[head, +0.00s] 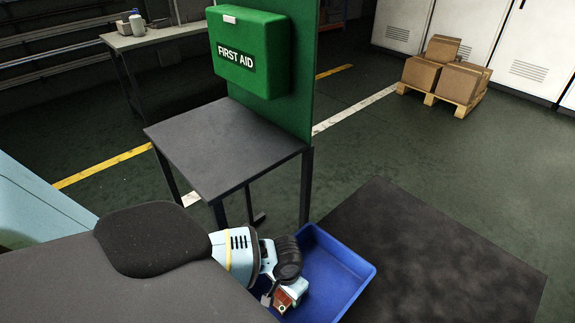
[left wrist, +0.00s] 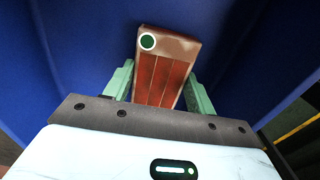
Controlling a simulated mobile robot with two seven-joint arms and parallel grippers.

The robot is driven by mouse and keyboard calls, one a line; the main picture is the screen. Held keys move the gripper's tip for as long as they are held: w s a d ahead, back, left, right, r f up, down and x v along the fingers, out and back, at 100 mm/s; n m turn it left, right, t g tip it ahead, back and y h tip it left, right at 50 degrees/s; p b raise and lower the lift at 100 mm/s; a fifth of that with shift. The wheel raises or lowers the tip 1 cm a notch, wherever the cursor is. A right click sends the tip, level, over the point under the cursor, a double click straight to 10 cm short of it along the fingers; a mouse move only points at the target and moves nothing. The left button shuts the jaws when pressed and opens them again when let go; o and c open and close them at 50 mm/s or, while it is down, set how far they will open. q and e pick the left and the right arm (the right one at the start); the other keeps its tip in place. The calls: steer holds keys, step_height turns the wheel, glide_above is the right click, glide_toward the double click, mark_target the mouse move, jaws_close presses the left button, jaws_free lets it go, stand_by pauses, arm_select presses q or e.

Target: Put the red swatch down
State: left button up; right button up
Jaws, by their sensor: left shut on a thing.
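The red swatch (left wrist: 164,80) is a flat brown-red piece with a paler end that carries a dark green dot ringed in white. My left gripper (left wrist: 158,88) is shut on it, with a pale green finger on each side. In the head view the left gripper (head: 280,299) is over the blue bin (head: 345,254), at the bin's near left part, and the swatch (head: 284,297) shows small between the fingers. In the left wrist view, blue bin surfaces surround the swatch. I cannot tell whether the swatch touches the bin. My right gripper is not in view.
A dark table (head: 222,145) stands behind the bin, with a green first aid box (head: 250,50) on a green panel above it. A dark mat (head: 445,262) lies to the right. Cardboard boxes (head: 460,80) sit on a pallet at the back right. The floor between is clear.

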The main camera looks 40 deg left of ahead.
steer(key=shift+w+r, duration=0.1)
arm_select(q)
steer(key=o, duration=1)
steer(key=shift+f, duration=0.1)
step_height(320, 180, up, 12)
steer(key=shift+r+p, duration=0.2)
steer(key=shift+p, duration=1.05)
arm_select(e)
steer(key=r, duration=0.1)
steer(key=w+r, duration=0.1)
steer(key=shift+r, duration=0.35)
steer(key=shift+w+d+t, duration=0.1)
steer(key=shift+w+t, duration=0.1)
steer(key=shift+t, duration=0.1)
